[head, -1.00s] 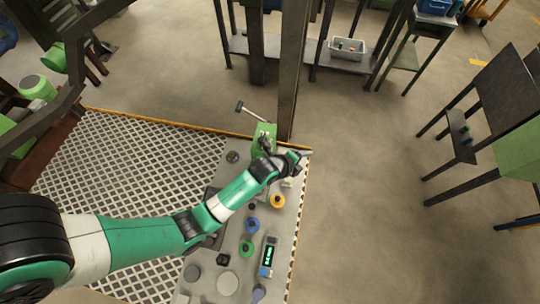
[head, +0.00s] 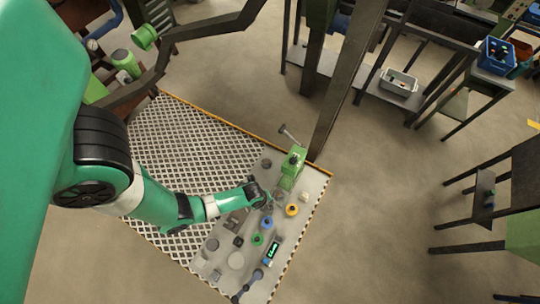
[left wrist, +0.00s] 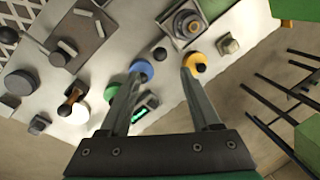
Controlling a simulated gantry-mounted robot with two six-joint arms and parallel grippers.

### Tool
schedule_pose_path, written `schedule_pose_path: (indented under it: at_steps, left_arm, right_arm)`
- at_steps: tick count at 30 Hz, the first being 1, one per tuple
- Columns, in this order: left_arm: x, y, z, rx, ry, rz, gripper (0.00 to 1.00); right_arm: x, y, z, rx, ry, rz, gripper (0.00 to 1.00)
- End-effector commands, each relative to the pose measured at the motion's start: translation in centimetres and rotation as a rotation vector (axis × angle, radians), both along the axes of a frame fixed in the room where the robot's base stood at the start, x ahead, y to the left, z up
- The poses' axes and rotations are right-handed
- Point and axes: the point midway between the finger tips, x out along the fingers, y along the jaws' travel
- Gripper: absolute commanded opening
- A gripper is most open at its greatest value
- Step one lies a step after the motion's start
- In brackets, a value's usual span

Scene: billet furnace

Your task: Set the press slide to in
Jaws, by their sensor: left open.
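A green press (head: 292,165) with a side lever (head: 290,133) stands at the far end of the grey panel in the head view. I cannot tell which part is its slide, or how it is set. My left gripper (head: 264,194) is over the panel, on the near side of the press and apart from it. In the left wrist view my left gripper (left wrist: 163,72) is open and empty. Its fingers point toward a square block with a round centre (left wrist: 188,24) at the top. My right gripper is not in view.
The panel (head: 308,201) also bears a yellow ring knob (head: 291,210), a blue knob (head: 267,223), a green knob (head: 257,239) and a lit display (head: 272,252). A dark post (head: 345,90) rises behind the press. Open floor (head: 390,220) lies to the right.

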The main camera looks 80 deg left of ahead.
Motion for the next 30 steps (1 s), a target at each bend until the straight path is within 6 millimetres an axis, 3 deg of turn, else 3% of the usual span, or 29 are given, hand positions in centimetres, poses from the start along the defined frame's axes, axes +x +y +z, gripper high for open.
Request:
schedule_pose_path:
  at_steps: [1, 9, 15, 24, 30]
  left_arm:
    - [0.2, 0.1, -2.0, 0.000, 0.000, 0.000, 0.64]
    - [1.2, 0.4, -7.4, 0.000, 0.001, 0.000, 0.64]
    - [1.7, 0.6, -9.0, 0.000, 0.000, 0.000, 0.64]
    - [1.7, 0.6, -9.1, 0.000, -0.001, 0.000, 0.64]
    - [1.7, 0.6, -9.1, 0.000, -0.001, 0.000, 0.28]
  right_arm:
    - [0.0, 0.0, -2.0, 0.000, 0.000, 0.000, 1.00]
    - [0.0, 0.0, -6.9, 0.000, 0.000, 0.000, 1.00]
    - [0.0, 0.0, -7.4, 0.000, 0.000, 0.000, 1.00]
    - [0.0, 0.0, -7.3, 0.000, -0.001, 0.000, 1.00]
    - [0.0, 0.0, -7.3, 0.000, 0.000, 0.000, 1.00]
